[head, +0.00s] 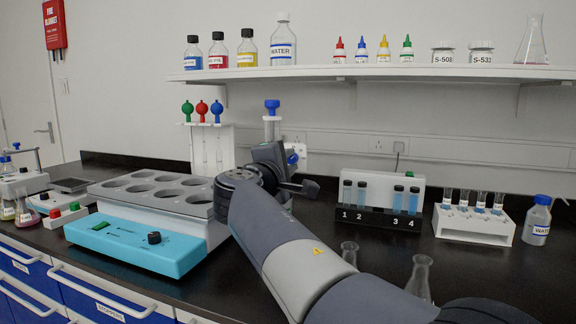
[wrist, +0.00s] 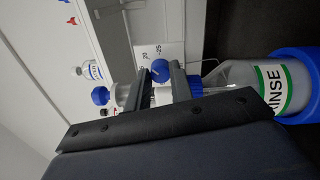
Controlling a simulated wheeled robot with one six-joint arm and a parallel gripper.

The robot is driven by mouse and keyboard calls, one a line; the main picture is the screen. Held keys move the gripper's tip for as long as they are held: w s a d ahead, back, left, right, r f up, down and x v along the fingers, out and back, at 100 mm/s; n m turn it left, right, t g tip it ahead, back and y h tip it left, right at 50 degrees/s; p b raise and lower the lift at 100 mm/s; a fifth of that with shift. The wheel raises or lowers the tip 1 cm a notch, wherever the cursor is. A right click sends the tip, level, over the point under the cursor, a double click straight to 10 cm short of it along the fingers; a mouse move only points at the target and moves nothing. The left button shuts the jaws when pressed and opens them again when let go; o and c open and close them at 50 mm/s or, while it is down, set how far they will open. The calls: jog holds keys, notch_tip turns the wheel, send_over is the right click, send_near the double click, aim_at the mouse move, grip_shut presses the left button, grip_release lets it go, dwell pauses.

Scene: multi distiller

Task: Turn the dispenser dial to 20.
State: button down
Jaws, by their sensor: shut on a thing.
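The dispenser dial (wrist: 159,70) is a round blue knob with a pale mark, in the middle of the wrist view. My gripper (wrist: 161,78) has one finger on either side of it and is shut on it. Beside the dial is a white scale plate (wrist: 172,52) with the numbers 20 and 25 legible; which number the dial points to I cannot tell. A RINSE bottle (wrist: 250,85) with a blue collar is at the right. In the head view the blue dial (head: 292,159) shows just past my wrist, and the fingers are mostly hidden.
A turquoise device (head: 135,245) with a grey holed rack (head: 150,190) stands left of my arm. Tube racks (head: 475,225) and a WATER bottle (head: 537,222) stand at the right. Glass flasks (head: 420,278) stand close to my arm. A shelf (head: 380,71) of bottles hangs above.

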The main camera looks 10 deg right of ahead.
jog(key=c, duration=1.3)
grip_release()
jog(key=shift+o, duration=0.2)
jog(key=v, duration=1)
jog(key=shift+s+a+p, duration=0.2)
jog(key=shift+s+p, duration=0.1)
jog(key=shift+p, duration=0.1)
jog(key=shift+f, duration=0.1)
jog(key=x, duration=1.1)
jog(key=shift+b, duration=0.4)
jog(key=shift+a, duration=0.1)
jog(key=shift+s, duration=0.1)
